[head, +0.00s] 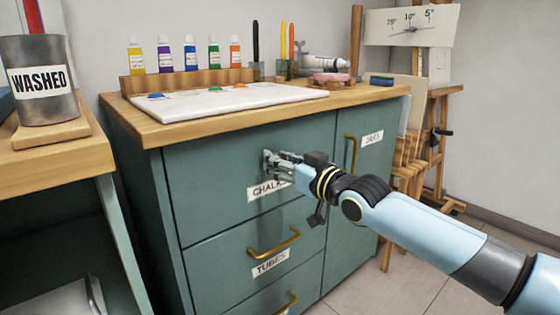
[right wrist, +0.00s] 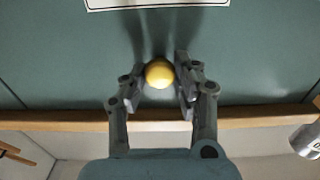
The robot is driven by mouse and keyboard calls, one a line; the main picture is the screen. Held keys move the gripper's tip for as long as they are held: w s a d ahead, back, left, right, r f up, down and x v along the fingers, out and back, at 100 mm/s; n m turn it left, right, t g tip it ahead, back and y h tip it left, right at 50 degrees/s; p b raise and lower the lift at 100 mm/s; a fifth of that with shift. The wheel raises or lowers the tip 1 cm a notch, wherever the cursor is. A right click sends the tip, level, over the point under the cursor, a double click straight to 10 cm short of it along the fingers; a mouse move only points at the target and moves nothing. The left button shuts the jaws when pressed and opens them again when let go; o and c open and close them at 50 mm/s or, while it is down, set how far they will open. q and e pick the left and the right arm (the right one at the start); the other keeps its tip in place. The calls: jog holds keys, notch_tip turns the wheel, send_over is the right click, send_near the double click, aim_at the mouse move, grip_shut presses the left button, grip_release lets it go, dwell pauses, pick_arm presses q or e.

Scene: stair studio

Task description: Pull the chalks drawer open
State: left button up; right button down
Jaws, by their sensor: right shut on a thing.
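The chalks drawer (head: 212,175) is the top left drawer of a green cabinet, and its front looks flush with the cabinet. Its white label (head: 262,190) reads CHALKS, the end partly hidden by my gripper. My right gripper (head: 275,162) is at the drawer front, just above the label. In the right wrist view its fingers (right wrist: 162,80) are shut on a round brass knob (right wrist: 159,73), one finger on each side. In the head view the gripper hides the knob. My left gripper is not in view.
The tubes drawer below has a brass bar handle (head: 274,243). The jars door (head: 362,165) is to the right. A white palette (head: 215,102) and paint tubes (head: 190,54) are on the wooden worktop (head: 180,132). An easel (head: 440,150) stands right; a WASHED tin (head: 40,82) stands left.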

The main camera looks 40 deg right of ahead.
dwell(0.3)
pick_arm(q)
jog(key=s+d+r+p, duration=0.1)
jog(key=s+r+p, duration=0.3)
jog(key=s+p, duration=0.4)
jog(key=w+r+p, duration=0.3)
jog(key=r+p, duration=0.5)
jog(key=p, duration=0.1)
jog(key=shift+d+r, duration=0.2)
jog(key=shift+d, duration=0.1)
pick_arm(e)
jog(key=s+d, duration=0.2)
jog(key=s, duration=2.7)
jog(key=shift+d, duration=0.15)
jog(key=shift+f, duration=0.1)
jog(key=c, duration=1)
grip_release()
